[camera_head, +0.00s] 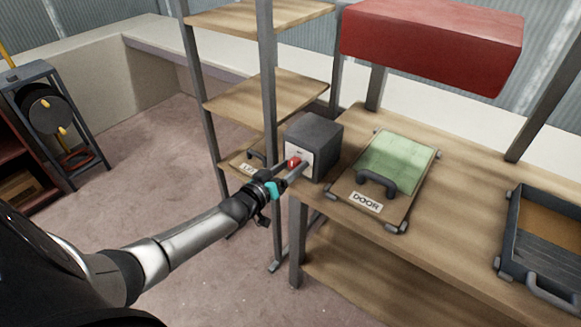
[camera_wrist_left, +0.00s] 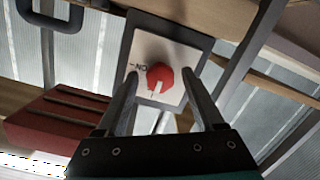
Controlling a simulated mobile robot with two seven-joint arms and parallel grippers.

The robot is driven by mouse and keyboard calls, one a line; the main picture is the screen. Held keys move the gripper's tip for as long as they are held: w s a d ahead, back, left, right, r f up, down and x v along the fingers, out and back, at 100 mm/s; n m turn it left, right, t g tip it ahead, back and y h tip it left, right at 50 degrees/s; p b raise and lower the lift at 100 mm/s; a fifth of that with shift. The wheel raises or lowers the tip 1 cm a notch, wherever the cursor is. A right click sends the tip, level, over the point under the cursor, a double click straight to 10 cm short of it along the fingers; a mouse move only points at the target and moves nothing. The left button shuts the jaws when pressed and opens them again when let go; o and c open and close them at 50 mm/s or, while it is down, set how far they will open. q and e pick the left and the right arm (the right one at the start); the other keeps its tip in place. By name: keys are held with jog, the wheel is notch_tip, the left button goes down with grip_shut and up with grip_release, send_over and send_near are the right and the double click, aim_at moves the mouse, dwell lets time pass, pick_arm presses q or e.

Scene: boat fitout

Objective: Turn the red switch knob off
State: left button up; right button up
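The red switch knob (camera_wrist_left: 160,76) sits on a white plate (camera_wrist_left: 177,55) on the front of a dark grey box (camera_head: 316,132). In the left wrist view, an ON label shows left of the knob, and the knob's pale mark points down in the picture. My left gripper (camera_wrist_left: 160,72) is open, with one finger on each side of the knob. I cannot tell whether the fingers touch it. In the head view, the red knob (camera_head: 294,162) is partly covered by my left gripper (camera_head: 297,167). My right gripper is not in view.
The box stands at the left end of a wooden bench (camera_head: 465,185). A hatch panel labelled DOOR (camera_head: 367,202) lies to its right, and a dark tray (camera_head: 515,225) lies further right. A red block (camera_head: 430,40) hangs above.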

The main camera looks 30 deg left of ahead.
pick_arm(q)
jog(key=shift+s, duration=0.1)
jog(key=s+a+r+p, duration=0.1)
jog(key=s+p, duration=0.3)
jog(key=s, duration=1.1)
jog(key=shift+r, duration=0.35)
jog(key=shift+f, duration=0.1)
jog(key=s+d+f+m+g+y, duration=0.1)
jog(key=s+f+g, duration=0.2)
jog(key=s+f, duration=0.35)
jog(key=s+d+f+m+g+b, duration=0.1)
jog(key=s+f+g, duration=0.2)
jog(key=f, duration=0.7)
jog(key=s+d+f+g+y, duration=0.15)
jog(key=s+f, duration=0.25)
jog(key=f, duration=0.5)
jog(key=s+d+f+m+g, duration=0.1)
jog(key=s+d+f+g, duration=0.1)
jog(key=s, duration=0.4)
jog(key=s+d+f+m+g, duration=0.1)
jog(key=s+d+f+g, duration=0.2)
jog(key=s+d+f, duration=0.2)
jog(key=s+d+f+m+g+h, duration=0.1)
jog(key=s+d+f+m+g, duration=0.1)
jog(key=s, duration=0.6)
notch_tip(320, 180, down, 2)
jog(key=shift+s+d+g+b, duration=0.4)
jog(key=shift+d+g, duration=0.25)
jog(key=shift+d, duration=0.2)
